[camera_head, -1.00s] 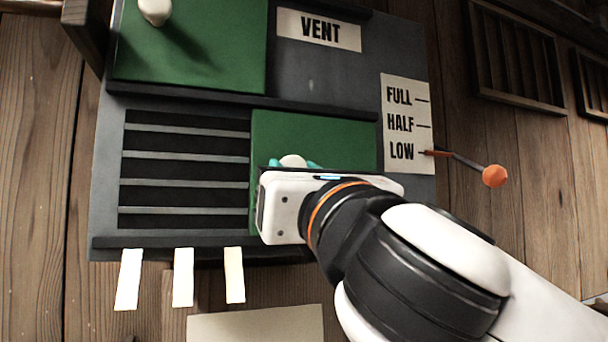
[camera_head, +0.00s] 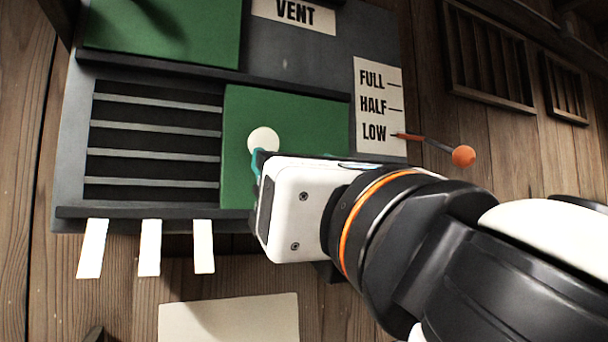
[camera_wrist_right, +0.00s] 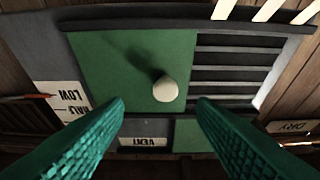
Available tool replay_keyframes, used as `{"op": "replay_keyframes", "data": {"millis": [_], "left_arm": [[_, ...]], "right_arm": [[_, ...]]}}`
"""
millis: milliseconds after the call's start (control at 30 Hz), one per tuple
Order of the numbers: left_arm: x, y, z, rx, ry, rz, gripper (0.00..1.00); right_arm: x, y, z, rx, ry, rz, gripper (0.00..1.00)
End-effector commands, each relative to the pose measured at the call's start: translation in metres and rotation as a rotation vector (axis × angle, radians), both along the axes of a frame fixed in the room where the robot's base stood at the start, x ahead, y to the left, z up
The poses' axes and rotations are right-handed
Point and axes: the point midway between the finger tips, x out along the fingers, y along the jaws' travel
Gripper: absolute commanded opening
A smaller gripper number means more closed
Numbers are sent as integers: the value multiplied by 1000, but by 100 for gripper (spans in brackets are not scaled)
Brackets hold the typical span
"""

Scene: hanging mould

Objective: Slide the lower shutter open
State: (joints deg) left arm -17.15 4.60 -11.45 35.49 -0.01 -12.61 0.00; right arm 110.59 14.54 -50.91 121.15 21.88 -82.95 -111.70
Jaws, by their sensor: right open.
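The lower shutter (camera_head: 240,110) is a green panel on the right of the lower opening in the dark grey vent board. Dark slats show uncovered to its left. Its round white knob (camera_head: 263,139) stands out near the shutter's left side. In the right wrist view the green shutter (camera_wrist_right: 110,70) and the knob (camera_wrist_right: 165,89) appear upside down. My right gripper (camera_wrist_right: 160,102) is open, its teal fingers on either side of the knob's line and apart from it. In the head view the gripper body hides the shutter's lower right part. My left gripper is not in view.
An upper green shutter (camera_head: 165,35) sits above on the same board. A label with FULL, HALF and LOW (camera_head: 380,108) is at the right, with an orange-tipped lever (camera_head: 463,156) beside it. White strips (camera_head: 150,248) hang below the slats.

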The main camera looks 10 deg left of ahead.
Motion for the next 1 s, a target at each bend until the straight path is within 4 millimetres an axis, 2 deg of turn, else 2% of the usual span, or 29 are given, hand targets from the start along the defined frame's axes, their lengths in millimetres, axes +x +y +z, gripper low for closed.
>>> {"op": "replay_keyframes", "data": {"millis": [33,133,367,833,933,1000], "left_arm": [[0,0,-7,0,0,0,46],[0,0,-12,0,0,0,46],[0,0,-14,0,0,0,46],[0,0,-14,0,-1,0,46],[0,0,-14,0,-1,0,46],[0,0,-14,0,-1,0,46]], "right_arm": [[-8,-5,-7,0,-2,1,52],[-19,-12,-12,0,-1,0,52],[-30,-19,-15,-1,2,-1,52],[-29,-19,-15,0,4,0,52],[-21,-20,-22,26,39,12,52],[-8,-22,-35,74,103,34,52]]}}
